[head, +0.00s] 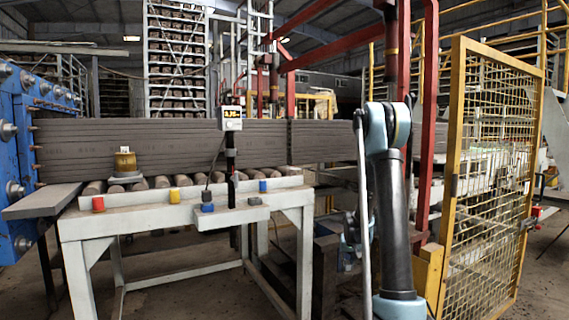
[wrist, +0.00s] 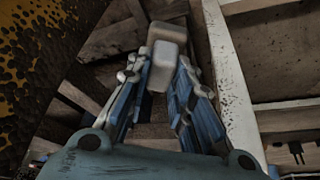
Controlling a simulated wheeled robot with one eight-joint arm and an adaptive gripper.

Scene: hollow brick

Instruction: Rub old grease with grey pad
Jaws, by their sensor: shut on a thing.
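In the wrist view, my gripper (wrist: 160,72) is shut on a pale grey pad (wrist: 163,66), held between the fingertips. A second, slightly darker block-like part (wrist: 168,37) shows just beyond it; I cannot tell whether it belongs to the pad. Dark spots and smears, which look like old grease (wrist: 32,62), cover a yellow surface at the left of the wrist view. The pad is apart from that surface in the picture. In the head view, my gripper (head: 350,245) is low beside the table, partly hidden by my arm, and the pad cannot be made out.
A pale table (head: 185,215) with rollers stands left, bearing an amber jar (head: 125,162) and coloured caps. A digital gauge (head: 231,118) stands at its edge. A yellow mesh gate (head: 495,170) and yellow post (head: 428,275) stand close right of my arm. Floor shows under the table.

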